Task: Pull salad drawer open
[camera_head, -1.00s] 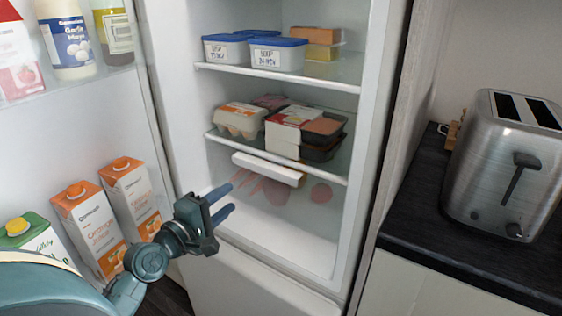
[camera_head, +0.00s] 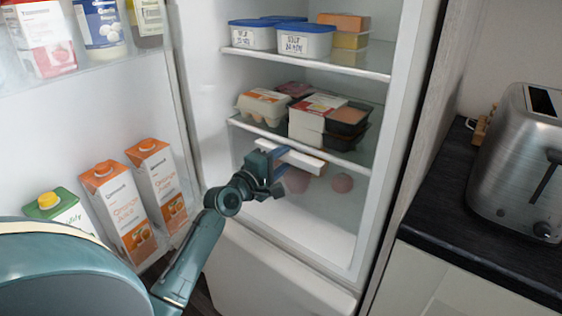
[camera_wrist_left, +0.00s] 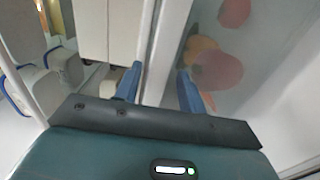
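The salad drawer (camera_head: 318,205) is at the bottom of the open fridge, under the lower shelf. Its clear front shows blurred reddish round items behind it. Its white bar handle (camera_head: 303,160) runs along the top of the front. My left gripper (camera_head: 279,158) is at the left part of this handle. In the left wrist view the two blue fingers (camera_wrist_left: 157,88) are apart, one on each side of the white handle (camera_wrist_left: 164,45). Firm contact with the handle cannot be made out. The drawer looks closed. My right gripper is not in view.
The open fridge door (camera_head: 85,125) on the left holds cartons (camera_head: 112,205) and bottles close to my left arm. Shelves above hold an egg box (camera_head: 263,104) and blue-lidded tubs (camera_head: 305,42). A toaster (camera_head: 520,160) stands on the dark counter at right.

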